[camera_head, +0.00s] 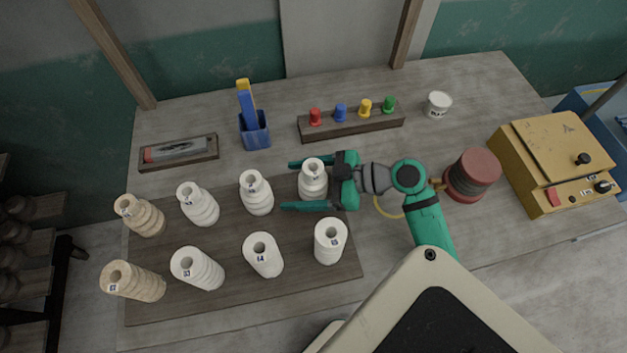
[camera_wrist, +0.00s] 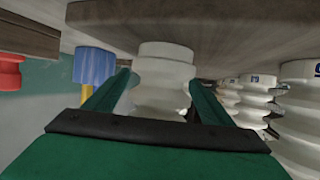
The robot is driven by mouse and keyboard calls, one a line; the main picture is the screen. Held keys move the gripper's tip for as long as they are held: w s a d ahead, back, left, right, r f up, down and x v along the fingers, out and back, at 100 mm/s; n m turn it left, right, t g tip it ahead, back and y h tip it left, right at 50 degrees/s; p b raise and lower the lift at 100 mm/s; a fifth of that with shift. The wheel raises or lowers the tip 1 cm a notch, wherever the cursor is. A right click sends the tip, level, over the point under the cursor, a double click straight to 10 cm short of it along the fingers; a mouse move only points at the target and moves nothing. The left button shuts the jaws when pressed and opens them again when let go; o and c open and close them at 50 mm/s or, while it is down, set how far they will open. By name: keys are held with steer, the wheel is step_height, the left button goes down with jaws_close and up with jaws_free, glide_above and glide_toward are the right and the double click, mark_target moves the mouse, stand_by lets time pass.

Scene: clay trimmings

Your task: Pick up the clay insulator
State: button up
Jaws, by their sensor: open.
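Several ribbed clay insulators stand in two rows on a brown board (camera_head: 230,294). My gripper (camera_head: 300,184) is open, with its fingers pointing left on either side of the white insulator (camera_head: 313,183) at the right end of the back row. In the wrist view this insulator (camera_wrist: 162,85) sits between the two fingers (camera_wrist: 158,95), and the picture appears upside down. I cannot tell whether the fingers touch it. Close by are a white insulator (camera_head: 256,195) to its left and one (camera_head: 329,243) in front. Two tan insulators (camera_head: 140,218) (camera_head: 136,284) stand at the left.
Behind stand a wooden block with coloured knobs (camera_head: 350,125), a blue holder (camera_head: 254,132), a tray with a tool (camera_head: 179,153) and a white cup (camera_head: 438,104). A red-topped cylinder (camera_head: 470,176) and a yellow box (camera_head: 553,160) are at the right.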

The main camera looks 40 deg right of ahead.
steer(key=c, duration=1.6)
steer(key=shift+r, duration=0.1)
